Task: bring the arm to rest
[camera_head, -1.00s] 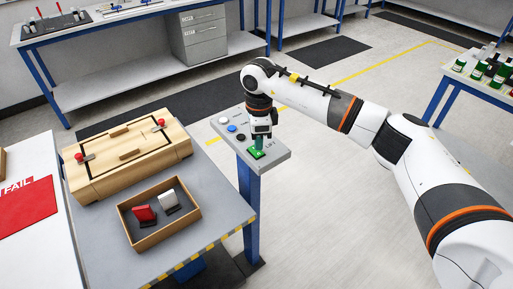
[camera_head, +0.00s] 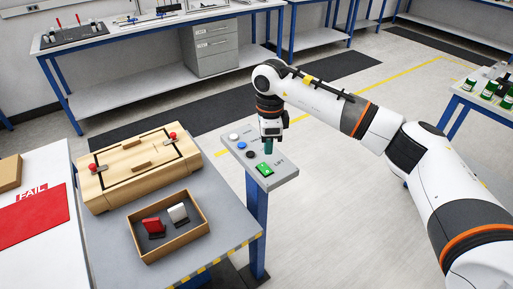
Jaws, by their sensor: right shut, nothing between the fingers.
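My right arm (camera_head: 355,108) reaches in from the right over a grey button panel on a blue post. My right gripper (camera_head: 268,149) points down, shut and empty, just above the panel (camera_head: 283,176). A green button (camera_head: 264,168) shows clear below the fingertips, with a small gap between them. White, blue and dark buttons sit along the panel's far left part. My left gripper is not in view.
A wooden box with red knobs (camera_head: 137,168) and an open tray (camera_head: 150,257) holding a red and a white piece stand on the left table. A red FAIL mat (camera_head: 35,212) lies further left. A bench with drawers (camera_head: 213,48) stands behind. Open floor lies right of the panel.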

